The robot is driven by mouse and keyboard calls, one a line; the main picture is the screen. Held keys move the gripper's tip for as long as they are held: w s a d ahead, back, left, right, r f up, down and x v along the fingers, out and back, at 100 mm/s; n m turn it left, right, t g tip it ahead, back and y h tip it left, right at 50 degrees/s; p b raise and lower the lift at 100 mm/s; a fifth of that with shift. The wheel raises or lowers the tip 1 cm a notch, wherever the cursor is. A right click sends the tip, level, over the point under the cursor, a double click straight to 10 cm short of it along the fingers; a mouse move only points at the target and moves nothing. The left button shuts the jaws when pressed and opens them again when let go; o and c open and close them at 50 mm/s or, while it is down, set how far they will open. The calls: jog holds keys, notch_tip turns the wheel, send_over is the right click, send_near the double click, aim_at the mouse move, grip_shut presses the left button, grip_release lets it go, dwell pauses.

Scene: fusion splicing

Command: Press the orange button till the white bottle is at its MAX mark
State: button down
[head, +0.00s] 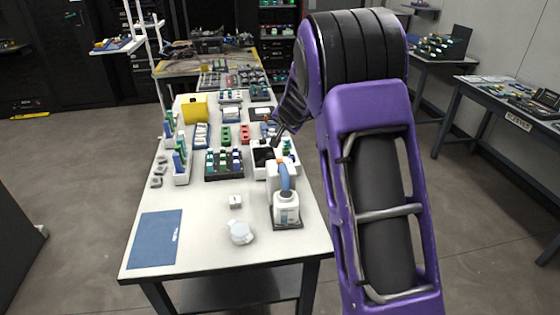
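The white bottle (287,208) stands upright on a dark base (287,226) near the right edge of the white table. Its fill level and MAX mark are too small to read. A white upright body (272,190) stands just behind it, with a blue and orange part (285,178) above the bottle. I cannot make out a separate orange button. My gripper (275,139) is small and dark here, behind and above the bottle, over a white bin with a dark inside (263,155). It appears apart from the bottle. Whether its fingers are open or shut does not show.
Racks of small bottles (224,165) and a yellow box (195,108) fill the table's middle and back. A white lidded piece (241,233), a small white block (235,202) and a blue mat (156,239) lie at the front. Bare tabletop lies between them.

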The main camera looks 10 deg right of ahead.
notch_tip(320, 180, down, 8)
jog(key=b, duration=0.6)
dwell(1.8)
jog(key=shift+f+b, duration=0.4)
jog(key=shift+b, duration=0.2)
jog(key=shift+f+b, duration=0.5)
dwell(0.4)
jog(key=shift+r, duration=0.15)
jog(key=shift+r+p, duration=0.75)
jog(key=shift+r+p, duration=2.1)
jog(key=shift+r, duration=0.4)
